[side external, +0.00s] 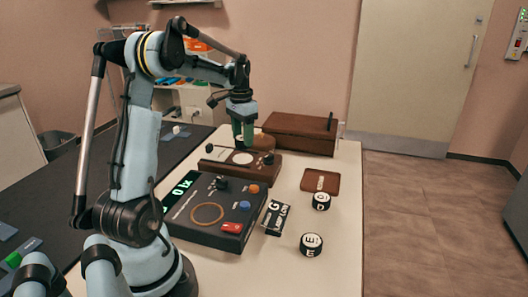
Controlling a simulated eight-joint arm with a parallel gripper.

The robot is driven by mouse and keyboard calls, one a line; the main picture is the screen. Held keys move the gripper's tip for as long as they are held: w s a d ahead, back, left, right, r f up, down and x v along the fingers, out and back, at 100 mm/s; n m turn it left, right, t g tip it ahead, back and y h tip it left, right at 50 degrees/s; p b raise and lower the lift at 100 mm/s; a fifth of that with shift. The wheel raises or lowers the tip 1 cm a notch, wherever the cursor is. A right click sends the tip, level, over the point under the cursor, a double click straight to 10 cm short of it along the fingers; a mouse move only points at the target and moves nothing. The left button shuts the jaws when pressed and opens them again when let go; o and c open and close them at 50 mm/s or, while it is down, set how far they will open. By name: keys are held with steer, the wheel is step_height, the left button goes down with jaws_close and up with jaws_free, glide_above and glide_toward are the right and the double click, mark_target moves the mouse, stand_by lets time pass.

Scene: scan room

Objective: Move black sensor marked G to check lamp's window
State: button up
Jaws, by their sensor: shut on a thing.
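My gripper (243,137), with green fingers, is shut on a small dark thing with a pale top, which looks like a black sensor (239,139). The fingers hide much of it and its mark cannot be read. The gripper is at the back of the brown wooden unit (210,167), which looks like the check lamp. A pale round window (242,158) sits on its top, just in front of and below the gripper. I cannot tell whether the held thing touches anything.
Two black round sensors stand on the pale table: one marked E (311,244), another (321,200) behind it. A black G card (276,217) leans near the dark meter box (187,222). A brown tray (320,181) and wooden case (299,133) stand farther back. The front right is clear.

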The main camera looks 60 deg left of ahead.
mark_target(242, 137)
steer(key=shift+a+f, duration=0.25)
steer(key=shift+f, duration=1.9)
steer(key=shift+f, duration=0.15)
steer(key=o, duration=1.2)
